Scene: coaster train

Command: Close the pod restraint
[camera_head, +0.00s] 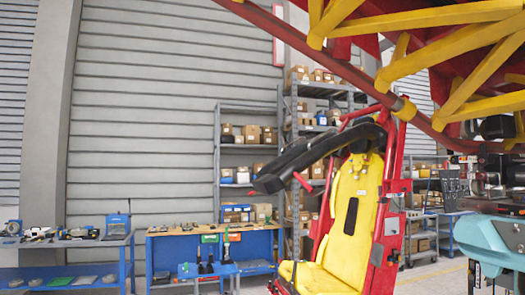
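The pod (389,222) is a red-framed ride seat with a yellow seat shell (351,214), right of centre. Its restraint (300,158) is a black padded bar. It is raised and sticks out forward and to the left from the top of the seat, well above the seat base. A red handle (302,181) hangs under the restraint. The seat is empty. The bottom of the pod is cut off by the frame. I see neither of my grippers in this view.
Red and yellow beams (440,22) hang overhead at the upper right. A blue workbench (255,246) with tools and shelves (248,150) with boxes stand behind the pod. A teal shape (492,240) fills the lower right; I cannot tell what it is.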

